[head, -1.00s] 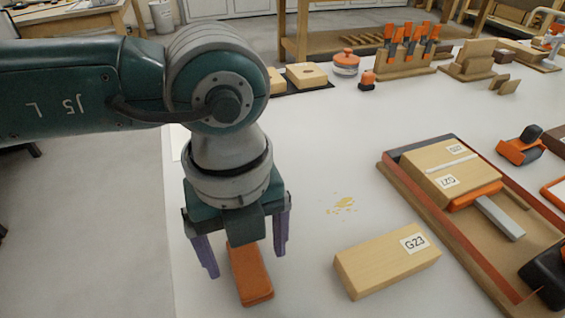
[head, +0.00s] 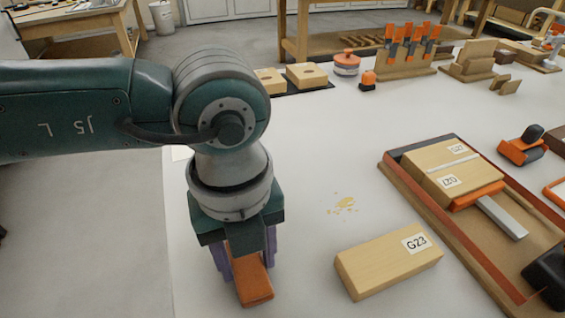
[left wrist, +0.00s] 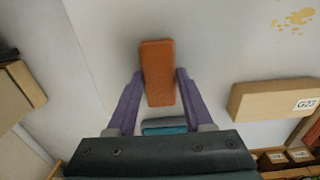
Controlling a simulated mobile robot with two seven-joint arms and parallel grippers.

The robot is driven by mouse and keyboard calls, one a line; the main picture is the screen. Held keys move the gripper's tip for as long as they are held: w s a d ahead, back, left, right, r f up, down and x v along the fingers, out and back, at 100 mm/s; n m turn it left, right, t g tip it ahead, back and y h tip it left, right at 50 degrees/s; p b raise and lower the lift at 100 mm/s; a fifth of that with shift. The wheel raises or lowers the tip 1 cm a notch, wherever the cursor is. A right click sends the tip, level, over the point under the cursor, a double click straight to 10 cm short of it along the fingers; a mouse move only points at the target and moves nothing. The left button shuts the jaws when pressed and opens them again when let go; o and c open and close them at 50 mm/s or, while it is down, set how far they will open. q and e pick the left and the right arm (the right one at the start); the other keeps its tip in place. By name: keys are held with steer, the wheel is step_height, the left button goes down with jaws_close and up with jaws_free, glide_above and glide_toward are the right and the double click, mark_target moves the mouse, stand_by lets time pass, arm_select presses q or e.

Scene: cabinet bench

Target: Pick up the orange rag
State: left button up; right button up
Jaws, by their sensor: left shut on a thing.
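The orange rag (head: 252,281) is a folded, flat oblong on the white bench top near its left edge. My left gripper (head: 243,270) points down over it, with its purple fingers closed in on both long sides of the rag. In the left wrist view the rag (left wrist: 157,72) sits between the two fingers (left wrist: 157,92) and sticks out beyond them. The gripper body hides the rag's rear part in the head view. The rag appears to be at bench height. My right gripper is not in view.
A wooden block marked G23 (head: 388,264) lies just right of the rag. Yellow crumbs (head: 343,204) lie behind that block. A wooden tray (head: 455,243) holding another block stands further right. Several tools stand in a rack (head: 407,66) at the back.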

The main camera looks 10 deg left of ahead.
mark_target(248, 262)
arm_select(q)
jaws_close()
steer(key=shift+r, duration=0.55)
step_height(248, 262, up, 19)
steer(key=p, duration=0.3)
